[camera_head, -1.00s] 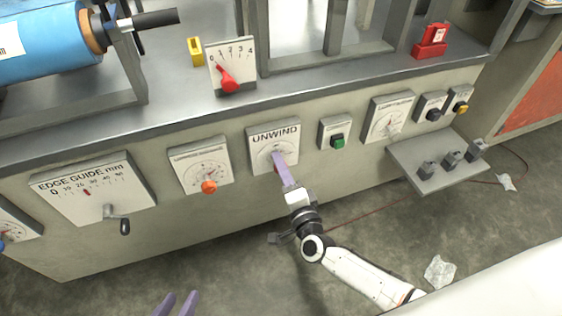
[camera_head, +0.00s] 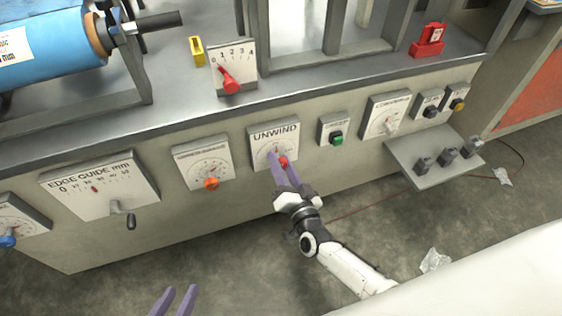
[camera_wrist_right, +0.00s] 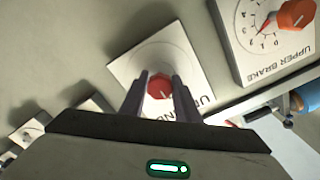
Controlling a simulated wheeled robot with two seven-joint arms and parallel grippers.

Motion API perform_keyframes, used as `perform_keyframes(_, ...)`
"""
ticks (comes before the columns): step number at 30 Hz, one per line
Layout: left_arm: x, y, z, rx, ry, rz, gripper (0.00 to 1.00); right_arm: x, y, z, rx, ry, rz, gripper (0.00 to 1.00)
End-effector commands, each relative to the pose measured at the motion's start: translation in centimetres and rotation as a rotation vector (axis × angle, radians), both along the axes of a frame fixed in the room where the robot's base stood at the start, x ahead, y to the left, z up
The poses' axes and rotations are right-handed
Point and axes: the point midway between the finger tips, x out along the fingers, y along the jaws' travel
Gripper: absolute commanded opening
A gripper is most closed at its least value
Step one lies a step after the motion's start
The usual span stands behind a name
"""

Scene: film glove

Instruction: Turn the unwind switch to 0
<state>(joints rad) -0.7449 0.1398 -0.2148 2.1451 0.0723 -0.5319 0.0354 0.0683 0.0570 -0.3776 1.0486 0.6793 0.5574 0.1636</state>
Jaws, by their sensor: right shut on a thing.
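The UNWIND plate (camera_head: 262,136) is a white square panel on the machine's front, with a red switch knob (camera_head: 284,161) at its middle. My right gripper (camera_head: 281,158) reaches up to it with its two purple fingers on either side of the knob, shut on it. In the right wrist view the red knob (camera_wrist_right: 160,84) sits between the fingertips (camera_wrist_right: 160,82), and the UNWIND plate (camera_wrist_right: 127,70) lies behind. The knob's pointer and the 0 mark are too small or covered to read. My left gripper (camera_head: 174,298) is low at the bottom edge, fingers apart and empty.
An orange-knobbed dial plate (camera_head: 203,156) is left of UNWIND, and a green-button box (camera_head: 335,130) is right. The EDGE GUIDE panel (camera_head: 100,187) has a crank. A small shelf (camera_head: 432,166) juts out at right. The floor (camera_head: 240,240) below is clear.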

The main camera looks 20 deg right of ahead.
Motion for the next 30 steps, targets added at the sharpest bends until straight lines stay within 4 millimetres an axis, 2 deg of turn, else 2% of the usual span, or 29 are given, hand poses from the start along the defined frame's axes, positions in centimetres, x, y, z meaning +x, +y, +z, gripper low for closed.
perform_keyframes(16, 0.02, 0.03, -0.03, 0.003, 0.001, -0.001, 0.31, 0.02, 0.1, -0.03, -0.027, 0.0, 0.002, 0.07)
perform_keyframes(17, 0.02, 0.03, -0.02, 0.003, 0.001, -0.001, 0.31, 0.02, 0.1, -0.03, -0.027, 0.0, 0.002, 0.32)
perform_keyframes(20, 0.03, 0.03, -0.01, 0.002, 0.0, -0.001, 0.31, 0.02, 0.08, -0.02, -0.026, -0.001, 0.001, 0.48)
perform_keyframes(30, 0.05, 0.03, 0.06, 0.001, -0.001, -0.001, 0.31, -0.05, 0.03, 0.0, -0.024, 0.0, 0.001, 0.48)
